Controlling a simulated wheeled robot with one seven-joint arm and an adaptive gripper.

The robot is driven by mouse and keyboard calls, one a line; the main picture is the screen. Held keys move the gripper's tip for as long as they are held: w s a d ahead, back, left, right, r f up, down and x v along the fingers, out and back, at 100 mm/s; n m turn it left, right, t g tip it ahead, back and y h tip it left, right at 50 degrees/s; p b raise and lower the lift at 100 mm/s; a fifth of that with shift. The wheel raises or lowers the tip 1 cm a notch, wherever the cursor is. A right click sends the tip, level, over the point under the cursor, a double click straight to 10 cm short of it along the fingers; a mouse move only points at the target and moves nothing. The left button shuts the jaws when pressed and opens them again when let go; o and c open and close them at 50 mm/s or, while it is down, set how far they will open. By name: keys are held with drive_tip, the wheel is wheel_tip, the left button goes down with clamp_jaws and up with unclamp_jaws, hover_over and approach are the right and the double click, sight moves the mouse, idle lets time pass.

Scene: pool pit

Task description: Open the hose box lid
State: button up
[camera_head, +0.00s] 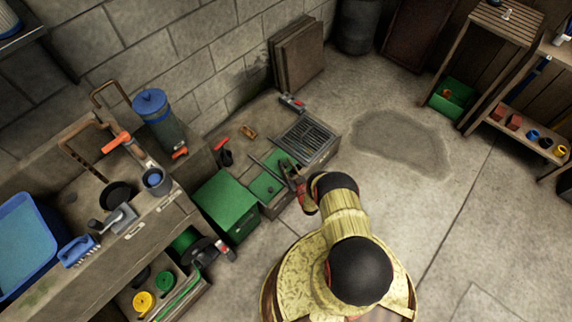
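A green box (226,206) with a flat green top stands low on the floor beside the workbench; it looks like the hose box, and its lid (222,197) appears shut. My gripper (289,170), dark with red parts, is to the right of the box and apart from its lid. It is over or beside a low platform holding flat green panels (266,186). Its fingertips are small and dark against the platform, so I cannot tell whether they are open or touching anything. My gold arm hides the floor behind it.
The workbench (120,243) on the left carries a blue tray (27,245) and tools. A blue-lidded canister (152,107) stands behind the green box. A dark grate (303,138) lies beyond my gripper. The floor on the right is open, with a damp patch (402,143).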

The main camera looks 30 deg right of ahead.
drive_tip(key=shift+o, duration=0.5)
drive_tip(key=shift+s, duration=0.15)
drive_tip(key=s, duration=1.1)
drive_tip(key=shift+s+a, duration=0.3)
drive_tip(key=shift+s, duration=0.05)
drive_tip(key=shift+o, duration=0.4)
